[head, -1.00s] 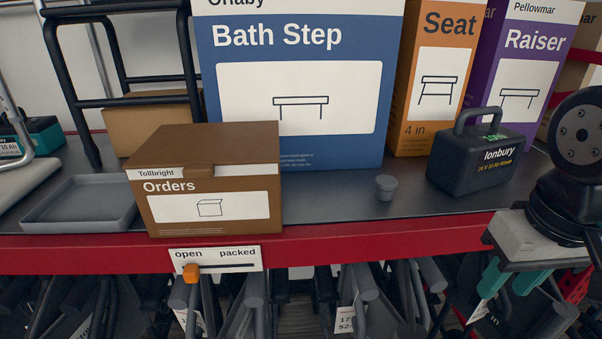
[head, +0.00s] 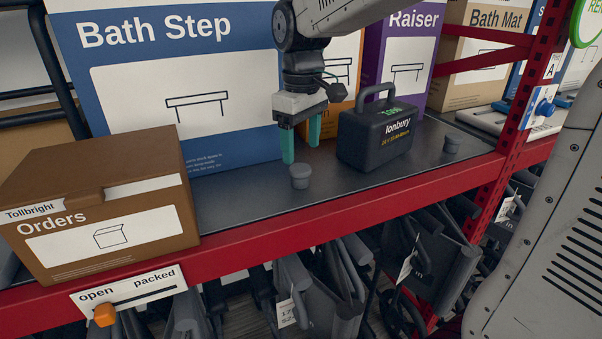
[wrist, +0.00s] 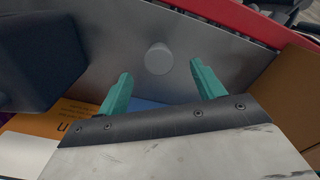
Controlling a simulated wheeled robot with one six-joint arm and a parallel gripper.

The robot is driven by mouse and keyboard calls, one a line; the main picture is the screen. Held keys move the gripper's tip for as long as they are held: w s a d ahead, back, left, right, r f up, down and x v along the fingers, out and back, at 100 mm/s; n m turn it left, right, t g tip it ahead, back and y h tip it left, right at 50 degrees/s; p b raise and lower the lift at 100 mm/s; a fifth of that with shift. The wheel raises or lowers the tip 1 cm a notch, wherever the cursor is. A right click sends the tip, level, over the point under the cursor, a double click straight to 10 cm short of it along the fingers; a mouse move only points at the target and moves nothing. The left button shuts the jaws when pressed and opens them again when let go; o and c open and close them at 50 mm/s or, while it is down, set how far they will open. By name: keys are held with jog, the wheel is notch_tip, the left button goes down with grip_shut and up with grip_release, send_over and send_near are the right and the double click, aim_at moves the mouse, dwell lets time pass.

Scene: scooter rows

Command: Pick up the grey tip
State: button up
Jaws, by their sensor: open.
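A small grey tip (head: 300,176) stands upright on the dark shelf in the head view, in front of the blue Bath Step box. It also shows in the wrist view (wrist: 158,58), ahead of and between the two fingers. My gripper (head: 301,152) has teal fingers, open and empty, just above and behind this tip, apart from it. It also shows in the wrist view (wrist: 160,80).
The Ionbury battery (head: 376,134) stands close on the right of my gripper. The brown Orders box (head: 100,200) is at the left, the Bath Step box (head: 180,85) behind. A red shelf edge (head: 330,225) and upright (head: 515,130) bound the shelf. Bare shelf lies left of the tip.

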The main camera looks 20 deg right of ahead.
aim_at(301, 168)
jog(key=f, duration=0.7)
jog(key=shift+w+f, duration=0.1)
jog(key=shift+w, duration=0.1)
jog(key=c, duration=1.1)
